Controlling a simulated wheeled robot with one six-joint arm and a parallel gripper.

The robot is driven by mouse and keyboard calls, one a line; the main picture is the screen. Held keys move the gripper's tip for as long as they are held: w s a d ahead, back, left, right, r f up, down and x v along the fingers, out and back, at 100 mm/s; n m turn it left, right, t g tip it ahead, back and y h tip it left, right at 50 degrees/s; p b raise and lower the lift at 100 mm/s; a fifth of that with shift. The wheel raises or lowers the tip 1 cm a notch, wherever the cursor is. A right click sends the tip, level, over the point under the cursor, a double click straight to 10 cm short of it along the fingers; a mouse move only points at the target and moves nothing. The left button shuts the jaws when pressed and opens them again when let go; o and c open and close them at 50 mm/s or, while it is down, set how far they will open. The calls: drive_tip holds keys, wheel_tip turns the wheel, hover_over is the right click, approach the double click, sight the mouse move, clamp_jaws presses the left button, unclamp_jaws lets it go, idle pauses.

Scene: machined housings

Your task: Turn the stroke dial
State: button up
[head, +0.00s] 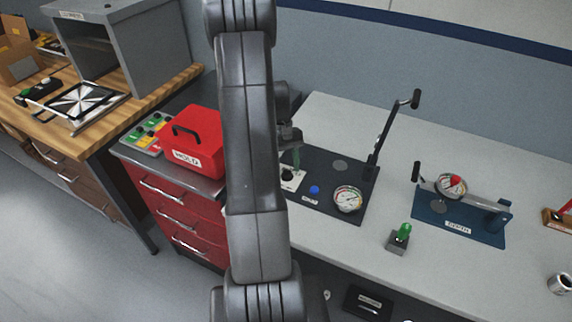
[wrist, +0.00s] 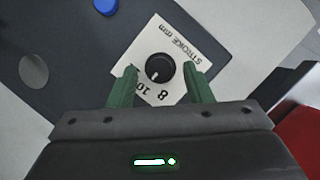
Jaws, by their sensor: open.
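The stroke dial (wrist: 160,68) is a round black knob with a white pointer line on a white plate (wrist: 182,40) marked "STROKE mm", with the numbers 8 and 10 showing. My gripper (wrist: 161,78) is open in the wrist view, with one green finger on each side of the dial and gaps between. Whether the fingers are level with the knob or above it I cannot tell. In the head view the dial (head: 288,174) shows at the left edge of the dark base plate (head: 330,205), partly behind my arm.
On the base plate are a blue button (head: 314,189), a pressure gauge (head: 348,199) and a tall black lever (head: 392,130). A red box (head: 193,142) stands to the left on a cabinet. A green-topped switch (head: 402,236) and a blue gauge fixture (head: 458,215) are to the right.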

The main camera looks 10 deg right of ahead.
drive_tip(key=shift+r, duration=0.1)
drive_tip(key=b+v, duration=0.1)
drive_tip(key=v, duration=1.2)
drive_tip(key=shift+w+r, duration=0.15)
drive_tip(key=shift+r, duration=0.15)
drive_tip(key=shift+f, duration=0.1)
drive_tip(key=p+x, duration=0.1)
drive_tip(key=x, duration=1.2)
drive_tip(key=shift+f, duration=0.3)
